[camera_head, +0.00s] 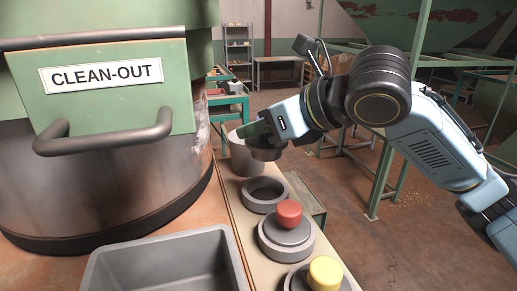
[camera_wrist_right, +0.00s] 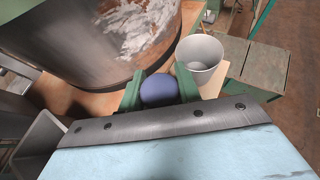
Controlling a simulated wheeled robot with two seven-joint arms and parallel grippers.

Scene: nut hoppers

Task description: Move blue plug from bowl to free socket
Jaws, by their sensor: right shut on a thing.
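My right gripper (camera_head: 256,134) is shut on the blue plug, whose round blue knob (camera_wrist_right: 160,90) shows between the green fingers in the wrist view. In the head view the plug's grey base (camera_head: 266,153) hangs under the fingers and its knob is hidden. The light grey bowl (camera_head: 241,160) stands just behind and to the left of the held plug; in the wrist view the bowl (camera_wrist_right: 199,54) looks empty. The free socket (camera_head: 265,194), a dark open grey ring, sits nearer than the bowl, below the held plug in the picture. My left gripper is not in view.
A red plug (camera_head: 289,213) and a yellow plug (camera_head: 325,273) fill the nearer sockets on the same narrow board. A grey tray (camera_head: 165,268) lies at the front left. The large hopper with the CLEAN-OUT door (camera_head: 110,105) stands left of the board.

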